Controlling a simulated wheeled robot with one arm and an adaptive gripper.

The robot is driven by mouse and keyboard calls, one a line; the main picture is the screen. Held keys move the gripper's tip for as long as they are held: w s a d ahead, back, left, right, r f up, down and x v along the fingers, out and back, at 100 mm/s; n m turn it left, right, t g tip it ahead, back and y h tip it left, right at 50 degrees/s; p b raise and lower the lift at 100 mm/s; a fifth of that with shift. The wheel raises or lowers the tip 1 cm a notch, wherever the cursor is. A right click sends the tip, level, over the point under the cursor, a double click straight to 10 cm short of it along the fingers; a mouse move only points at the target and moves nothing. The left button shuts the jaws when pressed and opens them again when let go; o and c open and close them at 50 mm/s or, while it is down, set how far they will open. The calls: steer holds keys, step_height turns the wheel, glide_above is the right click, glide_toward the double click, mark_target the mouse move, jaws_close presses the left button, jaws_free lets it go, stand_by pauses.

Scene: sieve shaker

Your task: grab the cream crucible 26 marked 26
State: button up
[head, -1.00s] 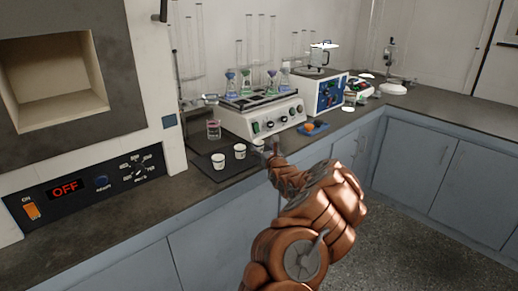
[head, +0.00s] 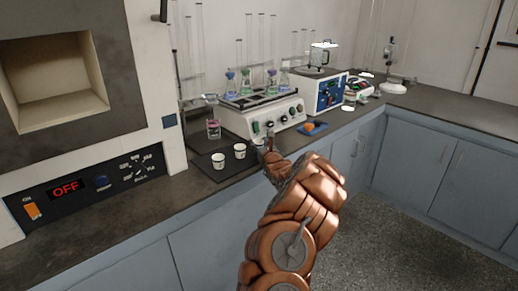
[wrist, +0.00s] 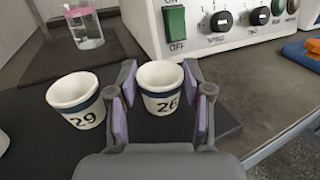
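The cream crucible 26 (wrist: 160,89) stands upright on the dark mat in the wrist view, its dark band and number 26 facing me. My gripper (wrist: 160,108) is open, with one purple-padded finger on each side of the crucible. Narrow gaps show between the pads and its wall, and I see no firm contact. In the head view my gripper (head: 268,146) is small at the right end of the crucible row, and crucible 26 (head: 258,143) is partly hidden there.
Crucible 29 (wrist: 78,100) stands close to the left finger. Another crucible (head: 218,161) stands farther left on the mat (head: 207,174). A blue tray (head: 314,129) lies to the right.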

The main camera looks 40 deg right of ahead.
steer(key=c, duration=0.7)
steer(key=shift+o, duration=0.2)
steer(key=shift+r, duration=0.15)
